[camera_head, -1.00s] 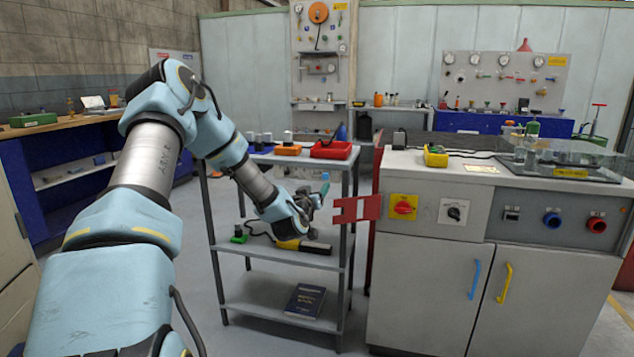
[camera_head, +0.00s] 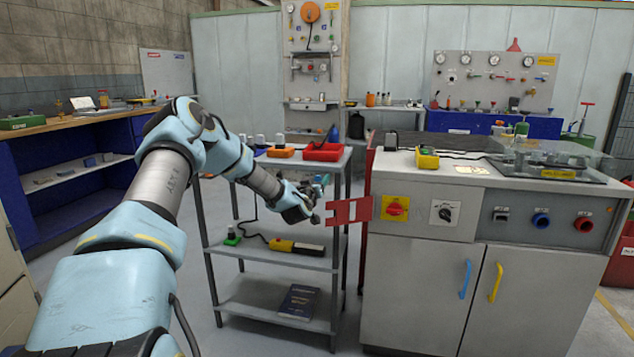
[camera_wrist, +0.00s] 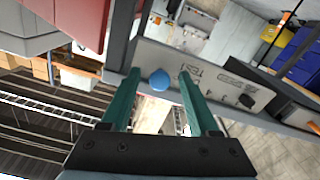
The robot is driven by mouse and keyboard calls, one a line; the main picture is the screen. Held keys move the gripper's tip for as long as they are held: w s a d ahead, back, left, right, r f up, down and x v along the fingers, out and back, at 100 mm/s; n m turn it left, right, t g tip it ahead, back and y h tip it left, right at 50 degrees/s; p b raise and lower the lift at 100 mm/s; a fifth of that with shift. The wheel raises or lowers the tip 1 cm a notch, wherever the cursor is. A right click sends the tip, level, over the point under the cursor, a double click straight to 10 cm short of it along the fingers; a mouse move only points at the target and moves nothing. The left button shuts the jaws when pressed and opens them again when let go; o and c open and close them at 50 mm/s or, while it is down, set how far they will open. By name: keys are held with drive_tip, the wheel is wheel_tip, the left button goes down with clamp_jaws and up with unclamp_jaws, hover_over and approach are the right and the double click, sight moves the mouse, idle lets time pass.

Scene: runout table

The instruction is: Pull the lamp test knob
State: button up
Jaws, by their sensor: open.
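My gripper (camera_head: 318,203) is in front of the grey shelf rack's right side, beside the red slotted plate. In the wrist view its two green fingers (camera_wrist: 155,100) stand apart with nothing between them. A round blue knob (camera_wrist: 159,80) shows beyond the fingertips on a grey panel (camera_wrist: 215,85). In the head view the cabinet front carries a red knob (camera_head: 396,208) on yellow, a black selector (camera_head: 444,213), a blue knob (camera_head: 541,220) and another red knob (camera_head: 584,225).
The red slotted plate (camera_head: 350,211) sticks out left of the cabinet, close to my gripper. The shelf rack (camera_head: 262,252) holds a red tray (camera_head: 323,152), a yellow-and-black device (camera_head: 297,247) and a dark book (camera_head: 299,302). Floor is clear before the cabinet.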

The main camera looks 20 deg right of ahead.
clamp_jaws()
idle(0.3)
